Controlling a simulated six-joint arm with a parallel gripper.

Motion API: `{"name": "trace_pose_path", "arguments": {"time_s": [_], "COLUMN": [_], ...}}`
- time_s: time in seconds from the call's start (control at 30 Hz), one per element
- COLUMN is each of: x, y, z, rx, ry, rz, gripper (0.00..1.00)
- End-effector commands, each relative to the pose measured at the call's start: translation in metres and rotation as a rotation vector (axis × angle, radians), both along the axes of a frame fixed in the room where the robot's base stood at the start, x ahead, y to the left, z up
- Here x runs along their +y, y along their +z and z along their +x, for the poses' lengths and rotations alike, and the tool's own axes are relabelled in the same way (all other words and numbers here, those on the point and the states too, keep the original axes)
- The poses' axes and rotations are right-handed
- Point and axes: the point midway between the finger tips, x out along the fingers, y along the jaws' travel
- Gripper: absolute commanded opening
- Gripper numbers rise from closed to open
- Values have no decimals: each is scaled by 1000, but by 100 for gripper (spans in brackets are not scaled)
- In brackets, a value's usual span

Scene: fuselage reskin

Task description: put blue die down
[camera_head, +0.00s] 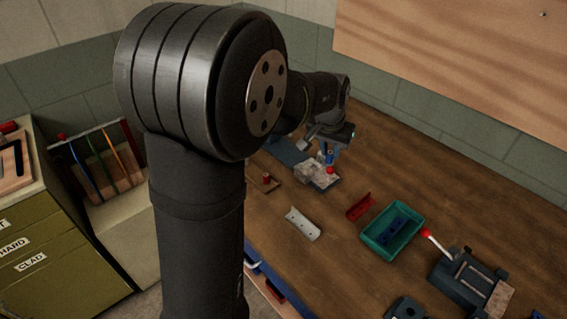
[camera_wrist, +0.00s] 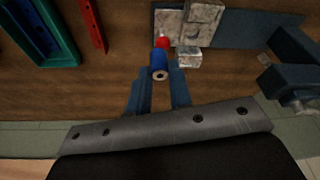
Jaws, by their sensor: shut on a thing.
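The blue die (camera_wrist: 158,68) is a small blue cylinder with a pale end face that has a hole in it. In the wrist view it sits between the fingertips of my gripper (camera_wrist: 160,76), which is shut on it. In the head view the blue die (camera_head: 329,157) shows small under my gripper (camera_head: 332,150), above a red-topped piece near a grey metal block (camera_head: 313,174). The red piece (camera_wrist: 162,42) shows just beyond the die in the wrist view. I cannot tell whether the die touches it.
A green tray (camera_head: 418,244) with blue parts inside stands to the right, with a red bracket (camera_head: 360,206) beside it. A light grey bracket (camera_head: 302,224) lies nearer. A red-handled clamp fixture (camera_head: 468,278) is at the lower right. Bare wood lies between them.

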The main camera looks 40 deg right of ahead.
Motion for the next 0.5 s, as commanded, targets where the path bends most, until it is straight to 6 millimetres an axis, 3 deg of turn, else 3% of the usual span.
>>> {"name": "trace_pose_path", "arguments": {"time_s": [0.03,0.2,0.5], "x": [13,52,85], "y": [0,-2,-12], "z": [17,58,96], "rx": [-1,-2,0], "ry": [48,182,280], "rz": [-1,-2,-1], "gripper": [0,0,0]}}
